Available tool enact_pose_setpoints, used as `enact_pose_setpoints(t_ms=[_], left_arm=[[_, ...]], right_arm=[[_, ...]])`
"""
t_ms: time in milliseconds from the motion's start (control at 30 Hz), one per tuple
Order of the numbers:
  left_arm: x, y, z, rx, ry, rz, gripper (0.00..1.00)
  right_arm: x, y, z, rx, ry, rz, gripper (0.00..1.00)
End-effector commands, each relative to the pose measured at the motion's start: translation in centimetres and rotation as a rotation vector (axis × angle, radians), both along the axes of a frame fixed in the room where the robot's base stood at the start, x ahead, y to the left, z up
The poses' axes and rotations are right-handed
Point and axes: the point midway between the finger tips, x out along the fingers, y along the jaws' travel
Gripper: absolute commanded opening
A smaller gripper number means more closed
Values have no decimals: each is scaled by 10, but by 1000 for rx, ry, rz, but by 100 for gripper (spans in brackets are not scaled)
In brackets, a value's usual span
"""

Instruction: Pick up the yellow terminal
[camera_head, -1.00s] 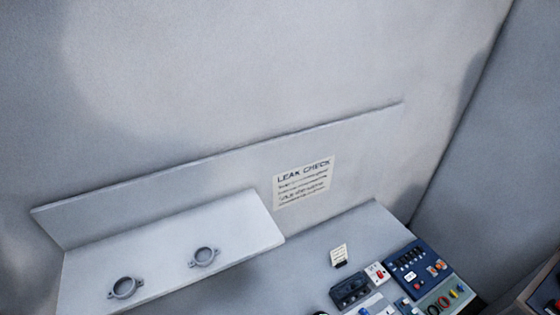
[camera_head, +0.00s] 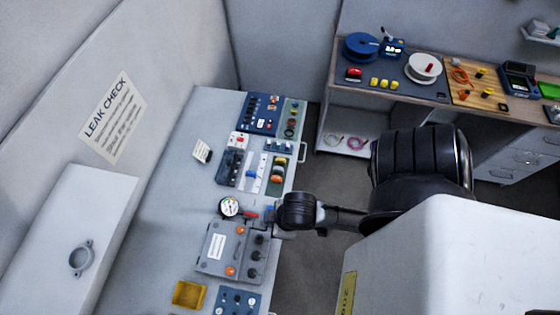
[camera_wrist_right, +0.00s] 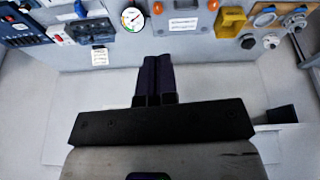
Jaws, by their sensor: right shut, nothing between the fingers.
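Several small yellow blocks (camera_head: 384,84) sit in a row on the grey mat of the far bench in the head view. Yellow-and-black pieces (camera_head: 487,93) lie on the orange board to their right. They are too small for me to tell which is the yellow terminal. My right gripper (camera_wrist_right: 157,62) is shut and empty in the right wrist view, its two dark fingers together. In the head view my right arm comes in from the right and ends over the near bench beside the gauge, far from the yellow blocks. My left gripper is not in view.
The near bench carries a gauge (camera_head: 229,207), a grey box with orange knobs (camera_head: 222,248), a yellow bin (camera_head: 188,295) and a blue panel (camera_head: 262,113). The far bench holds a blue spool (camera_head: 361,47) and a white spool (camera_head: 423,67). Open floor lies between the benches.

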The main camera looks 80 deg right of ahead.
Motion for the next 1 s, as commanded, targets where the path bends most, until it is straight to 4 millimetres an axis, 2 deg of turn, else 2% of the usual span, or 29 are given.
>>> enact_pose_setpoints(t_ms=[167,500,767,867,1000], left_arm=[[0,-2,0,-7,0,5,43],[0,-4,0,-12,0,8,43],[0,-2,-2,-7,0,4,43],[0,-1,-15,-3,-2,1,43],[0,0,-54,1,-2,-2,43]], right_arm=[[0,0,0,0,0,0,1],[0,0,0,0,0,0,34],[3,0,-1,0,-9,0,34],[17,0,-8,0,-43,0,34],[60,-14,-23,-49,-152,28,34]])
